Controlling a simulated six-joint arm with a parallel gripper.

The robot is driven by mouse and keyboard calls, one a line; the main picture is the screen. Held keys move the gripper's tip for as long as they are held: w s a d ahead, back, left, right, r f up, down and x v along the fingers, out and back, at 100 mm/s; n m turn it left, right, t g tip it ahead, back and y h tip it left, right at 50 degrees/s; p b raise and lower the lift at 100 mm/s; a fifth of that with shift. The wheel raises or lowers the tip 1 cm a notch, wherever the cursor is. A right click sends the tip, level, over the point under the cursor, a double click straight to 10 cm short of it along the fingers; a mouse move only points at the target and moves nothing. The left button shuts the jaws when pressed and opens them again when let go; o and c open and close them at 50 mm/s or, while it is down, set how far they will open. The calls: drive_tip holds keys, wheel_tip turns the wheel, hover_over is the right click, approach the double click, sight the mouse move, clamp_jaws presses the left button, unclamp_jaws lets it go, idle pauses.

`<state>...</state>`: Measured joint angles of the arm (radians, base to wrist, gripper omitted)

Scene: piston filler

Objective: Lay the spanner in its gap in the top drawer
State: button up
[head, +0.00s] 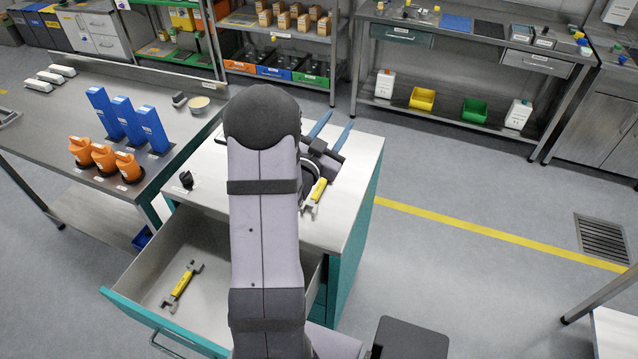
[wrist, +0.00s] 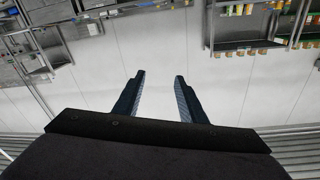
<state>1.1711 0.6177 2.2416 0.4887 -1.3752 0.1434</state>
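A spanner with a yellow handle (head: 319,190) lies on the pale cabinet top (head: 352,200), right beside my arm, which hides part of the area around it. A second yellow-handled spanner (head: 181,285) lies in the open top drawer (head: 215,310). My arm hides the drawer's right part, and I cannot make out a gap there. My gripper (head: 336,124) is above the far part of the cabinet top, beyond the first spanner. Its two blue fingers are apart with nothing between them, as the wrist view (wrist: 159,76) also shows.
A small black object (head: 186,180) stands at the cabinet top's left corner. A bench (head: 60,120) on the left carries blue holders (head: 120,118) and orange-black items (head: 104,157). Shelves (head: 285,35) stand behind.

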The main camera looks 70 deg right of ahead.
drive_tip(key=w+d+r+n+t+y, duration=0.1)
drive_tip(key=w+d+n+t+y, duration=0.3)
drive_tip(key=w+n, duration=0.45)
drive_tip(key=w+f+n+t+y, duration=0.3)
drive_tip(key=w+f+n, duration=0.15)
drive_tip(key=n, duration=0.65)
drive_tip(key=s+a+f+n+g+y, duration=0.1)
drive_tip(key=s+a+f+n+y, duration=0.1)
drive_tip(key=n, duration=0.4)
drive_tip(key=s+a+f+n+g+y, duration=0.2)
drive_tip(key=s+a+f+n, duration=0.2)
drive_tip(key=n, duration=0.2)
drive_tip(key=s+a+f+n+g+y, duration=0.2)
drive_tip(key=s+a+f+n+y, duration=0.1)
drive_tip(key=n, duration=0.3)
drive_tip(key=shift+a+f+n, duration=0.25)
drive_tip(key=shift+a+f, duration=0.1)
drive_tip(key=shift+f, duration=0.25)
drive_tip(key=shift+n, duration=0.9)
drive_tip(key=shift+f, duration=0.15)
